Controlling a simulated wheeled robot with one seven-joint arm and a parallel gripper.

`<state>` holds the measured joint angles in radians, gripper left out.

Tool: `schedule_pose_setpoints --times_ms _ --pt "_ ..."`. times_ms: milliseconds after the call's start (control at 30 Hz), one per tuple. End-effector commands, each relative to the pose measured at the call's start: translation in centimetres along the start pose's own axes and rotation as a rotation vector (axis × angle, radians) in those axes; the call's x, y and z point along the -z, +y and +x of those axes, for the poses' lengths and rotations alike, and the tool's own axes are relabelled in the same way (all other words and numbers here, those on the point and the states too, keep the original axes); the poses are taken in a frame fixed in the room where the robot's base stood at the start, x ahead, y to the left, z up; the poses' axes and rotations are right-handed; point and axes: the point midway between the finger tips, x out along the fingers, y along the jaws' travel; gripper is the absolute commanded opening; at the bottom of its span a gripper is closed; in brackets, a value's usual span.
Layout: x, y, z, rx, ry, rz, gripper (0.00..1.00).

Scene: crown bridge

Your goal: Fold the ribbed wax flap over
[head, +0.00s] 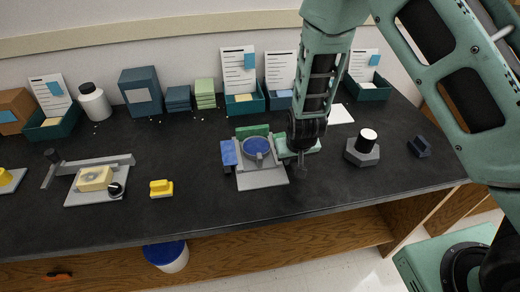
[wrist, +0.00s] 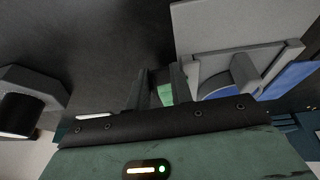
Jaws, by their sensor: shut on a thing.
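A grey fixture plate (head: 262,180) on the dark bench carries a round blue dish (head: 257,146). Around it are a blue flap (head: 229,153) on the left, a green flap (head: 252,131) at the back and a paler green flap (head: 312,147) on the right. I cannot make out ribs on any of them. My gripper (head: 301,166) points down at the plate's right side, in front of the pale green flap and partly hiding it. In the wrist view the fingers (wrist: 160,88) are close together, with a green piece (wrist: 166,95) between them; its held edge is mostly hidden.
A hexagonal grey stand with a white-topped cylinder (head: 368,138) and a small dark block (head: 419,147) are at the right. A yellow block (head: 161,188) and another grey fixture (head: 97,188) are at the left. Trays and cards line the wall. The bench front is clear.

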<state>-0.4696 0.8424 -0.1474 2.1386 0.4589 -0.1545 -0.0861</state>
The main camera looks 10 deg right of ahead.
Motion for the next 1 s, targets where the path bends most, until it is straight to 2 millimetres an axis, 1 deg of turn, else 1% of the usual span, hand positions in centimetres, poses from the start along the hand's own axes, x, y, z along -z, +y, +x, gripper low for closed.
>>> schedule_pose_setpoints --times_ms 33,467,1000 --pt "0.03 0.15 -0.23 -0.009 -0.001 -0.002 0.09" --pt "0.06 0.21 -0.14 -0.020 0.001 -0.005 0.09" --pt "0.18 -0.04 -0.66 -0.115 -0.001 -0.041 0.09"
